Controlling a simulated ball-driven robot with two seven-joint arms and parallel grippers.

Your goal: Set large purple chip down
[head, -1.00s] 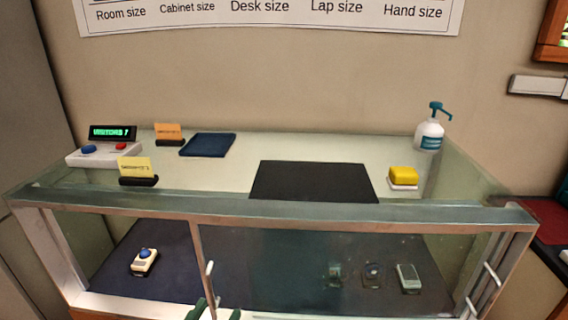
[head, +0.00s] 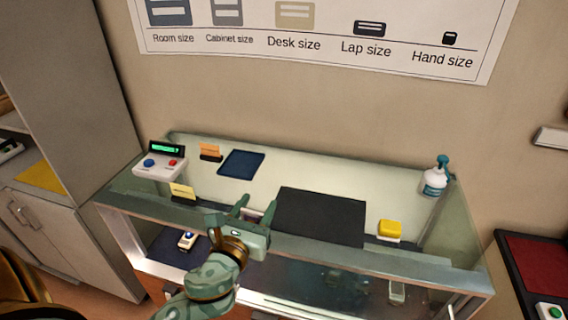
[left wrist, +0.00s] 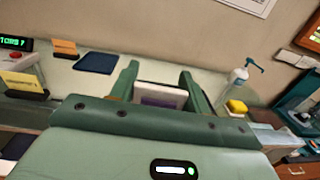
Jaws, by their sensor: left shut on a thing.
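My left gripper (head: 254,207) is over the front edge of the glass display case, just left of the black mat (head: 320,217). It is shut on the large purple chip (head: 253,214), which shows only as a small purple and pale patch between the fingers. In the left wrist view the chip (left wrist: 162,98) stands between the two green fingers, with a pale upper part and a purple part below. The gripper body hides its lower part. My right gripper is not in view.
On the glass top are a counter box with buttons (head: 160,162), an orange card (head: 210,151), a yellow card (head: 183,192), a dark blue mat (head: 241,163), a yellow block (head: 390,229) and a pump bottle (head: 435,180). The black mat is bare.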

